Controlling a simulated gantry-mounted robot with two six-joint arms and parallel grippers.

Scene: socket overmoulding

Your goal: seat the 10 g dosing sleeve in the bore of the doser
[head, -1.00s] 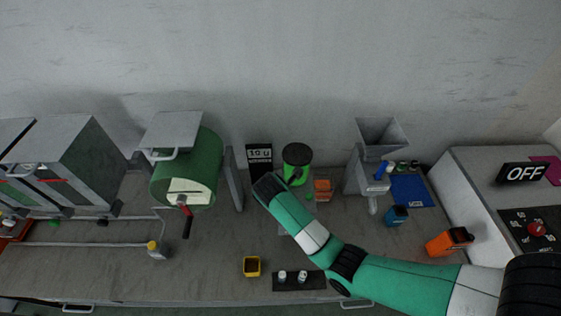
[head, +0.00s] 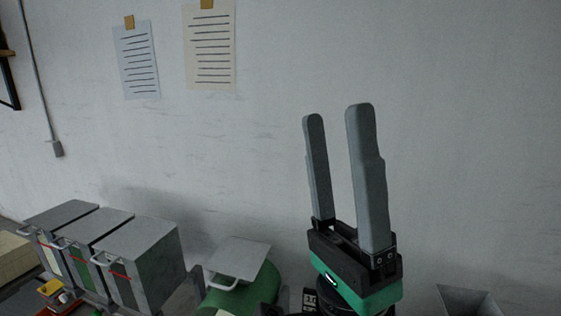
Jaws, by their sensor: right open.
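My right gripper (head: 337,113) stands large in the right half of the head view. Its two long grey fingers point up and are spread apart with bare wall showing between them; it is open and empty. The grey hopper (head: 466,303), which looks like the top of the doser, only just shows at the bottom edge, right of my gripper. The doser's body and bore are below the picture. No dosing sleeve shows in this view. My left gripper is not in view.
A green drum machine with a grey top plate (head: 240,258) stands left of my right gripper. Grey cabinets with handles (head: 150,262) stand further left, near a small yellow container (head: 52,288). Two paper sheets (head: 210,45) hang on the wall. The space above the equipment is clear.

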